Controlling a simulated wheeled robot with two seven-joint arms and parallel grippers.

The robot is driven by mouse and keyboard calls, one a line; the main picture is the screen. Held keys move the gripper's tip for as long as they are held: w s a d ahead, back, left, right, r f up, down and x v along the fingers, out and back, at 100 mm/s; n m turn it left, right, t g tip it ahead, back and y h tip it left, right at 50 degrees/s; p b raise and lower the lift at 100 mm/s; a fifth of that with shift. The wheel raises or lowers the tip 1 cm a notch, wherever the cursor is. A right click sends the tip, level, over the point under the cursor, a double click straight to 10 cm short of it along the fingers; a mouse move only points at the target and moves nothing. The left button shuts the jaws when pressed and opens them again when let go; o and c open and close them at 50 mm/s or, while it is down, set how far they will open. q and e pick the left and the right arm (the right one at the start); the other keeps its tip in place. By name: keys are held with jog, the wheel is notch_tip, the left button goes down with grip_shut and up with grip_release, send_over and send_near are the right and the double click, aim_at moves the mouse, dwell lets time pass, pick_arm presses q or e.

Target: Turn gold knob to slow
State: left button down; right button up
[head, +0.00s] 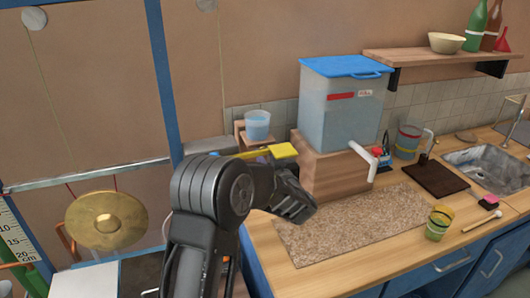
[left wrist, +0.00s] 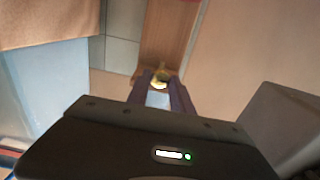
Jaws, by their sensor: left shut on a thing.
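The gold knob (left wrist: 161,74) shows small in the left wrist view, against a brown wooden strip. My left gripper (left wrist: 161,86) is shut on it, one dark finger on each side. The fingers cover part of the knob, and its turn angle is too small to read. In the head view my left arm reaches across the middle and hides its fingers and the knob. My right gripper is in neither view.
A blue-lidded water tank (head: 341,108) with a white spout (head: 363,153) stands on a wooden block (head: 318,174). A blue cup (head: 257,126) sits on a small ledge. A brass cymbal (head: 106,220) is at left. A speckled mat (head: 350,222) lies clear on the counter.

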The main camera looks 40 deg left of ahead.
pick_arm(q)
jog(key=shift+f, duration=0.1)
jog(key=c, duration=1.1)
grip_release()
jog(key=shift+c, duration=0.2)
jog(key=b+v, duration=0.2)
jog(key=v, duration=0.6)
